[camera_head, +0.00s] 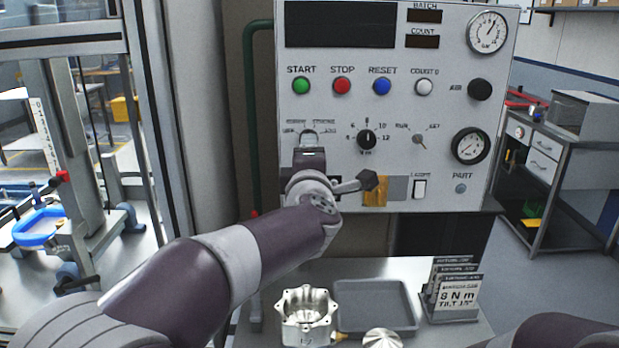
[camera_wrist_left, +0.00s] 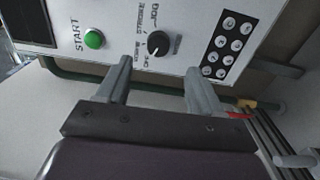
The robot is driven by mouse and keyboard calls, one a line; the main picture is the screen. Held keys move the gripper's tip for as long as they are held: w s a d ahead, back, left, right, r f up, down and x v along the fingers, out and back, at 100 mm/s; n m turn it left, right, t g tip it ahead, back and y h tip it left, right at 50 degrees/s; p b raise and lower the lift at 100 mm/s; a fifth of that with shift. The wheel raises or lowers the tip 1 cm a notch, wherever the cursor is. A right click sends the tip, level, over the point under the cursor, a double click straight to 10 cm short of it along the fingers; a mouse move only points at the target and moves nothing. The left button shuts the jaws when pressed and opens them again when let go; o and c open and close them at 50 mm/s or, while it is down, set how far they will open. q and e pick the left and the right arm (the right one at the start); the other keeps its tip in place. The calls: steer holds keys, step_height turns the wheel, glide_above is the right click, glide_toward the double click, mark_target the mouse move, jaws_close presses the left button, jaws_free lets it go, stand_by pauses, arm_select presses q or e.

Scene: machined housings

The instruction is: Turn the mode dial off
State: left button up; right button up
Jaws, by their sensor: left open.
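The mode dial (camera_wrist_left: 157,43) is a round black knob with small labels beside it, on the pale control panel in the left wrist view. Its pointer setting is too small to read. My left gripper (camera_wrist_left: 159,70) is open, its two fingers spread with the dial showing between and beyond the tips. I cannot tell how far the tips are from the panel. In the head view my left gripper (camera_head: 308,137) is in front of the panel below the green START button (camera_head: 301,86), hiding the dial there. My right gripper is not in view.
The panel also holds a red STOP button (camera_head: 342,86), a blue RESET button (camera_head: 382,87), a speed knob (camera_head: 367,138) right of my gripper, and a key switch (camera_head: 419,138). Below, a machined housing (camera_head: 306,318) and a grey tray (camera_head: 376,325) rest on the bench.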

arm_select(q)
steer(key=s, duration=0.4)
steer(key=shift+s, duration=0.25)
steer(key=shift+f, duration=0.1)
steer(key=s+a+f+m+g+h+p, duration=0.1)
steer(key=s+a+f+m+g, duration=0.2)
steer(key=f, duration=0.4)
steer(key=s+a+f+m+g+p, duration=0.1)
steer(key=a+f+m+g, duration=0.2)
steer(key=f+m, duration=0.3)
steer(key=s+a+f+m+g+h+p, duration=0.1)
steer(key=s+a+f+m+g+p, duration=0.2)
steer(key=f, duration=0.4)
steer(key=s+a+f+m+g+y, duration=0.1)
steer(key=s+a+f+m+g, duration=0.2)
steer(key=s, duration=0.6)
steer(key=s+a+f+m+g+y, duration=0.1)
steer(key=s+a+f+m+g, duration=0.2)
steer(key=s+a+f, duration=0.3)
steer(key=s+f+g, duration=0.1)
steer(key=s, duration=0.2)
steer(key=shift+a+f+g, duration=0.2)
steer(key=shift+a+g, duration=0.05)
steer(key=shift+g, duration=0.15)
